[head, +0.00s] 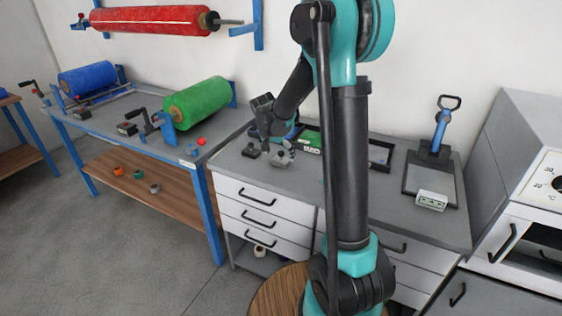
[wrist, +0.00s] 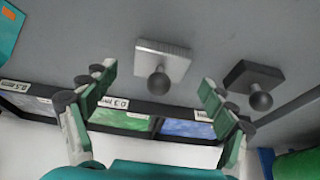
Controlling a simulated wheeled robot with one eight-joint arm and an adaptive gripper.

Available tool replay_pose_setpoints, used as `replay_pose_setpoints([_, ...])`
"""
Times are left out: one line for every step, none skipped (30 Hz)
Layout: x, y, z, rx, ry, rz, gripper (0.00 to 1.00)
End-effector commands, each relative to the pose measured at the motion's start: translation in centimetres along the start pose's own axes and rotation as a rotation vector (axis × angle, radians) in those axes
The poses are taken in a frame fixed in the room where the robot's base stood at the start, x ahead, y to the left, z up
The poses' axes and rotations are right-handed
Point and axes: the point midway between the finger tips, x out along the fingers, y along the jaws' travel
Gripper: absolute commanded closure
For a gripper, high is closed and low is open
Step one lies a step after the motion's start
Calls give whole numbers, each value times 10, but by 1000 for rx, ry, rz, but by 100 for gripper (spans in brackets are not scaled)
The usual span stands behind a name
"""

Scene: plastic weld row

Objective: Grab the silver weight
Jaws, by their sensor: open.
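The silver weight (wrist: 150,50) is a light grey square block with a dark round knob. In the wrist view it stands on the grey worktop, between and beyond my open fingertips. In the head view the silver weight (head: 281,160) shows just under my gripper (head: 280,143), which partly covers it. In the wrist view my gripper (wrist: 158,79) is open, with green-sided fingers spread wide and nothing held. I cannot tell the exact gap between fingers and weight.
A black weight with a round knob (wrist: 254,80) stands close beside the silver one, also in the head view (head: 251,151). A dark compartment tray (wrist: 125,121) holds green and blue pieces by the wall. A sealing press (head: 433,170) stands right.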

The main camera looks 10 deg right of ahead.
Motion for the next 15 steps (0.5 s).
replay_pose_setpoints([8,-1,1,0,0,0,16])
replay_pose_setpoints([12,-1,1,0,0,0,16])
replay_pose_setpoints([16,-1,1,0,0,0,16])
replay_pose_setpoints([19,-1,1,0,0,0,16])
replay_pose_setpoints([22,-1,1,0,0,0,16])
replay_pose_setpoints([25,-1,1,0,0,0,16])
replay_pose_setpoints([26,-1,1,0,0,0,16])
replay_pose_setpoints([27,-1,1,0,0,0,16])
replay_pose_setpoints([28,-1,1,0,0,0,16])
replay_pose_setpoints([28,0,1,0,0,0,16])
replay_pose_setpoints([28,0,1,0,0,0,16])
replay_pose_setpoints([28,0,1,0,0,0,16])
replay_pose_setpoints([28,0,1,0,0,0,16])
replay_pose_setpoints([28,0,1,0,0,0,16])
replay_pose_setpoints([28,0,1,0,0,0,16])
